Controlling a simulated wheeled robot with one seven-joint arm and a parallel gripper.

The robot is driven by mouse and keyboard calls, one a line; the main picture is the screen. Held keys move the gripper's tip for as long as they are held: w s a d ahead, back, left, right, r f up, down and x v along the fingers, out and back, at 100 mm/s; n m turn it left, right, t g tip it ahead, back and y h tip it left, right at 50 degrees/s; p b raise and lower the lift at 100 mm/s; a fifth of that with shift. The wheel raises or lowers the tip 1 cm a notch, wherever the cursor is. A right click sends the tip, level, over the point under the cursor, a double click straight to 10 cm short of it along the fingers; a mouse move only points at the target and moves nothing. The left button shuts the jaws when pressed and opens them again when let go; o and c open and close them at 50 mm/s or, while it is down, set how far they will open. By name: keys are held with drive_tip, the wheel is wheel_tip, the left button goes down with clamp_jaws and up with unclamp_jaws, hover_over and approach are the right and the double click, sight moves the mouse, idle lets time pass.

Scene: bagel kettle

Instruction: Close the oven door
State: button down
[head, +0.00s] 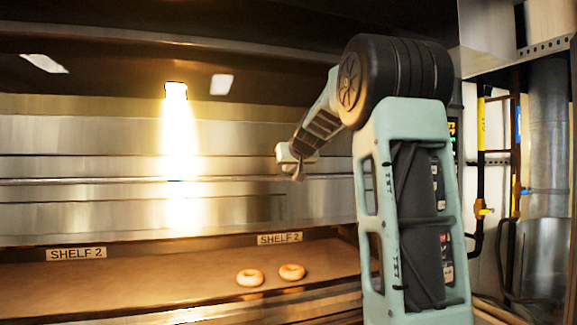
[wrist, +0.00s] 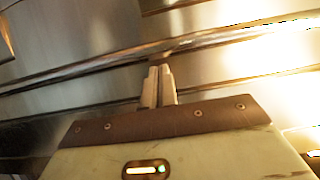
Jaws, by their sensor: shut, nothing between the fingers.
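The oven's brushed-metal front (head: 90,160) spans the left and middle of the head view, with a long horizontal rail (head: 120,181) across it. I cannot tell for certain which panel is the door or how far it is open. My gripper (head: 297,172) is in front of this metal, right of the bright light. In the wrist view its two fingers (wrist: 160,72) are together and empty, pointing at the metal rail (wrist: 220,42). The fingertips are close to the rail; whether they touch it I cannot tell.
Below the metal is a shelf (head: 150,280) labelled SHELF 2, with two bagels (head: 250,278) (head: 292,271) side by side on it. A bright lamp (head: 176,90) glares on the metal. Yellow and dark pipes (head: 481,150) and a metal cylinder (head: 548,130) stand at the right.

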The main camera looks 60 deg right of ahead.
drive_tip(key=shift+f, duration=0.15)
wheel_tip(320, 180, down, 27)
drive_tip(key=b, duration=2.9)
wheel_tip(320, 180, up, 5)
drive_tip(key=p, duration=0.4)
drive_tip(key=b+v, duration=0.1)
drive_tip(key=v, duration=0.8)
drive_tip(key=shift+b, duration=0.4)
